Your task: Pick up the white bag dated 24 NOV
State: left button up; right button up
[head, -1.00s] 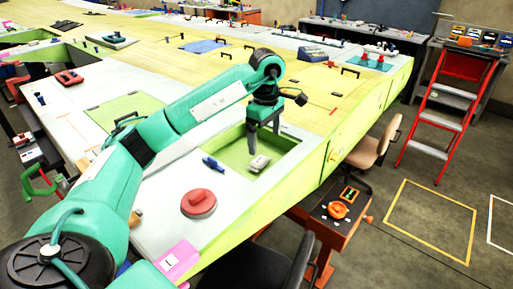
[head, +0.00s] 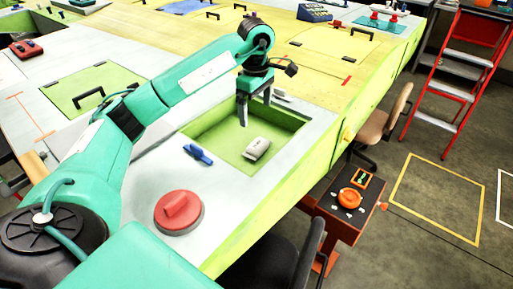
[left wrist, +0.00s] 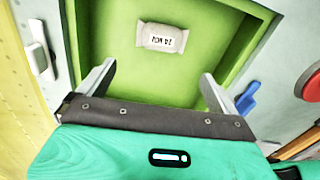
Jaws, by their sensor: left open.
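The white bag (head: 256,148) lies on the green floor of a recessed opening (head: 215,133) in the wing. In the left wrist view the bag (left wrist: 162,38) shows dark print that reads 24 NOV, upside down. My left gripper (head: 256,112) hangs over the recess, just behind the bag in the head view. In the left wrist view its two fingers (left wrist: 158,75) are wide apart with nothing between them, and the bag lies beyond the tips. My right gripper is not in view.
A blue clamp-like tool (head: 198,154) lies beside the recess, and a red round-based item (head: 179,211) sits nearer on the white panel. A light-coloured tool (head: 281,95) lies behind the recess. An orange cart (head: 345,205) and a chair (head: 376,122) stand off the wing's right edge.

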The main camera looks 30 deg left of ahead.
pick_arm(q)
jog(key=p, duration=0.2)
send_over(257, 144)
jog(key=f, duration=0.7)
jog(key=shift+w+a+f, duration=0.1)
jog(key=shift+a+f, duration=0.1)
jog(key=shift+a, duration=0.05)
jog(key=shift+d+f, duration=0.1)
jog(key=shift+f, duration=0.2)
notch_tip(257, 144, down, 4)
jog(key=shift+d+f+p, duration=0.1)
jog(key=shift+d+p, duration=0.05)
jog(key=shift+p, duration=0.95)
jog(key=shift+f, duration=0.25)
jog(key=shift+c, duration=0.5)
jog(key=c, duration=1)
